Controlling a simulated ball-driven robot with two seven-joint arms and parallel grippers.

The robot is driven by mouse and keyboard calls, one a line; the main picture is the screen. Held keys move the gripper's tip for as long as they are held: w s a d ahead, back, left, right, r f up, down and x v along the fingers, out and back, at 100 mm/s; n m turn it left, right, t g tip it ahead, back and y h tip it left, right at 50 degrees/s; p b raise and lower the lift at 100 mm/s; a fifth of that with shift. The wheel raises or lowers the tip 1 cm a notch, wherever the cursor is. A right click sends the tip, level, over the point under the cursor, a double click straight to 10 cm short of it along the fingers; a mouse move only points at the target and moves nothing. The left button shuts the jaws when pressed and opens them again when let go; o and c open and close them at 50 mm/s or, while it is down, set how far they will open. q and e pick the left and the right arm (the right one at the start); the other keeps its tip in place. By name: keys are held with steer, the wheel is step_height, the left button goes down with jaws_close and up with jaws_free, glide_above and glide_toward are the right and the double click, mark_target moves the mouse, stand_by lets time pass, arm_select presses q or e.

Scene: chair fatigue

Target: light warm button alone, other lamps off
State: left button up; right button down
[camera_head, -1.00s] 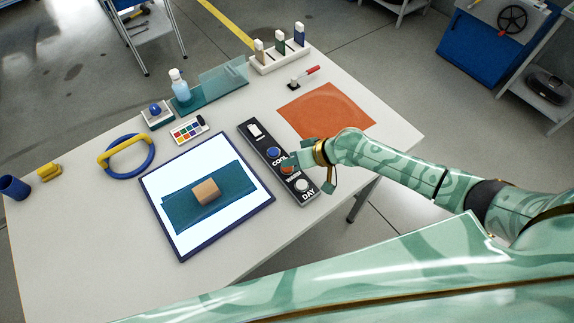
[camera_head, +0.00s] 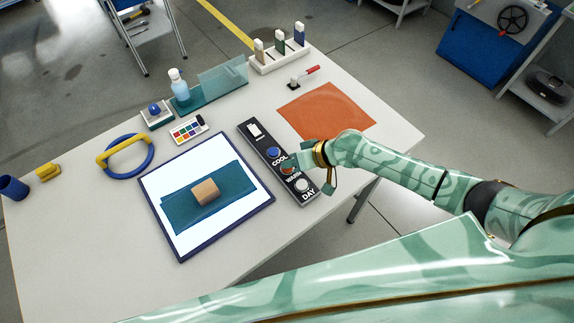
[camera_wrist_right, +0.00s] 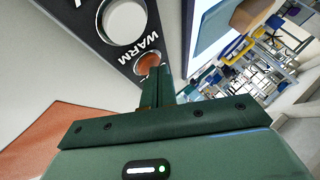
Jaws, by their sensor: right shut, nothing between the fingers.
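A black button strip (camera_head: 255,145) lies on the table. It carries a white switch (camera_head: 255,131) at the far end, a blue COOL button (camera_head: 273,152), an orange-red WARM button (camera_head: 287,169) and a white DAY button (camera_head: 302,186). My right gripper (camera_head: 294,164) is shut and empty, at the WARM button and partly covering it. In the right wrist view the closed fingertips (camera_wrist_right: 154,74) overlap the edge of the WARM button (camera_wrist_right: 148,62); I cannot tell whether they press it. Whether any button is lit is unclear. My left gripper is not in view.
A blue-framed bright white panel (camera_head: 238,215) left of the strip bears a teal cloth and a wooden block (camera_head: 205,191). An orange mat (camera_head: 327,110) lies behind my right wrist.

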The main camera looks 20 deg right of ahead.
mark_target(291, 169)
steer(key=shift+r+p, duration=0.3)
steer(key=shift+r, duration=0.1)
step_height(291, 169, up, 6)
steer(key=p, duration=0.5)
steer(key=shift+r+p, duration=0.1)
steer(key=shift+p, duration=0.3)
stand_by(3.1)
